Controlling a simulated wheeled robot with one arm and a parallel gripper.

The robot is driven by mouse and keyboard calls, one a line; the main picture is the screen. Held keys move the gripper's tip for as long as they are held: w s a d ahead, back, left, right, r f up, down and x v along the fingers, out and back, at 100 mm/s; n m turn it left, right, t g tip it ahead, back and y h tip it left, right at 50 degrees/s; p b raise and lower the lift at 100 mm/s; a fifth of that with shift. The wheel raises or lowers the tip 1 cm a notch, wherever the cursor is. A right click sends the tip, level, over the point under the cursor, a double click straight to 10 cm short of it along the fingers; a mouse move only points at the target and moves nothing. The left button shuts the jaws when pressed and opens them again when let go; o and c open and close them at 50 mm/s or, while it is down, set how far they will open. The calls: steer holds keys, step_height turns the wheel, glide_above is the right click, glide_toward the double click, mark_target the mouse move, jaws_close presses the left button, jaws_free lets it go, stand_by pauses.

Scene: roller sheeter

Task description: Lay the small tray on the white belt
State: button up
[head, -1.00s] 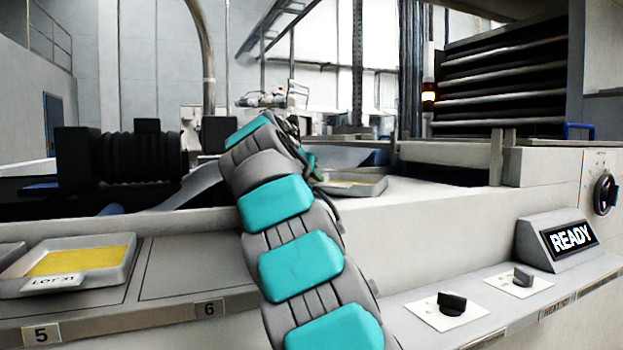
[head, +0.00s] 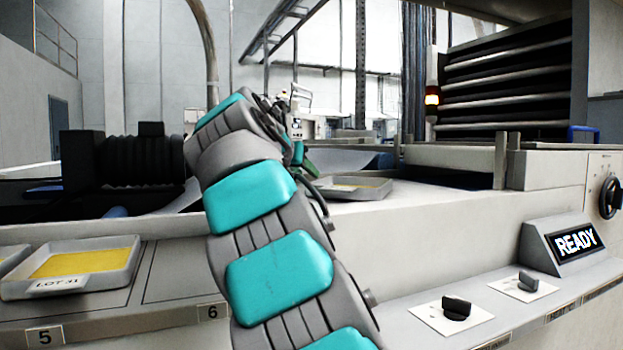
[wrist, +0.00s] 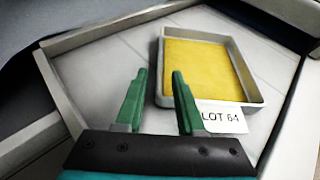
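The small tray (wrist: 252,85) is pale grey with a yellow filling and a LOT 64 label. In the wrist view it lies flat on a pale, framed surface (wrist: 105,55) that looks like the white belt. The tray also shows in the head view (head: 372,190), just right of my arm. My gripper (wrist: 158,75) has two green fingers spread apart with nothing clamped between them. The tray's left wall shows between the fingers, and the right finger overlaps its near left corner. I cannot tell how high the fingers are above it.
Another tray, LOT 31 (head: 82,265), sits on the shelf at left by label 5; spot 6 beside it is empty. A READY display (head: 575,242) and two knobs stand at right. A raised pale frame (wrist: 60,95) borders the belt surface.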

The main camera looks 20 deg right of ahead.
steer(key=v, duration=0.4)
steer(key=shift+r, duration=0.1)
stand_by(2.2)
